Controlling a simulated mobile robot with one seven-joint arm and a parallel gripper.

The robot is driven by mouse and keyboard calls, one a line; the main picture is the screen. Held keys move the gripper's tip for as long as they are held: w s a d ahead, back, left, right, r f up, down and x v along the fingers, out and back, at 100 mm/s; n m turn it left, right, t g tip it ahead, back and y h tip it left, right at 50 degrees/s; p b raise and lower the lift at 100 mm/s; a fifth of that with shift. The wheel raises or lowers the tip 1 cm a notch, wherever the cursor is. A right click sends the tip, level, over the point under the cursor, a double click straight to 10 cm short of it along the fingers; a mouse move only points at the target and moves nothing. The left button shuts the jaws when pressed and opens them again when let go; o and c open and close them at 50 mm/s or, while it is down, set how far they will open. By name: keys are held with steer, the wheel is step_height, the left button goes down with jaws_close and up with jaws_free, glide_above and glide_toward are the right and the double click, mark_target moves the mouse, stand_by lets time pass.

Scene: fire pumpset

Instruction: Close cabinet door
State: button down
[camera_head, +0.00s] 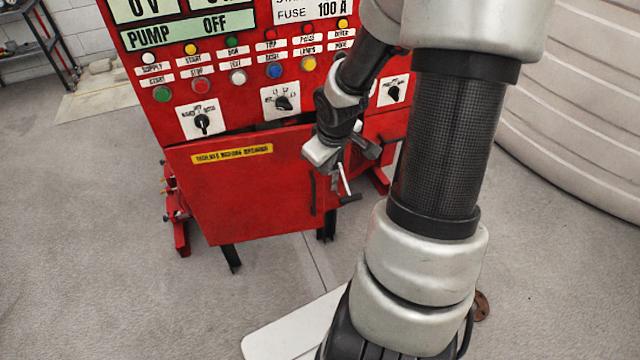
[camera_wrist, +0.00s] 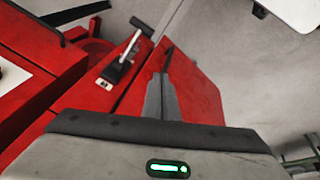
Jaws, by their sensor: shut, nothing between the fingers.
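The red cabinet (camera_head: 230,110) stands in front of me with its control panel on top. Its lower red door (camera_head: 240,195) carries a yellow label, and a dark gap shows along its top edge, so it looks slightly ajar. My gripper (camera_head: 343,180) is in front of the door's right part.
Buttons and rotary switches (camera_head: 203,121) line the panel above the door. A large ribbed pale tank (camera_head: 580,110) stands at the right. A shelf (camera_head: 40,40) stands at the far left. Grey floor (camera_head: 100,270) is open in front and to the left of the cabinet.

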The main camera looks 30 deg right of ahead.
steer(key=w+f+m+b, duration=0.1)
steer(key=f+m+b, duration=0.1)
steer(key=f, duration=0.1)
steer(key=w+d+f+m+b, duration=0.1)
steer(key=w+f+m+b, duration=0.1)
steer(key=f, duration=0.1)
steer(key=w+f+m+b, duration=0.2)
steer(key=f+b, duration=0.1)
steer(key=shift+w+d+f+m, duration=0.2)
steer(key=shift+d+m, duration=0.1)
steer(key=shift+m, duration=0.1)
steer(key=shift+w+d, duration=0.15)
steer(key=shift+w, duration=0.4)
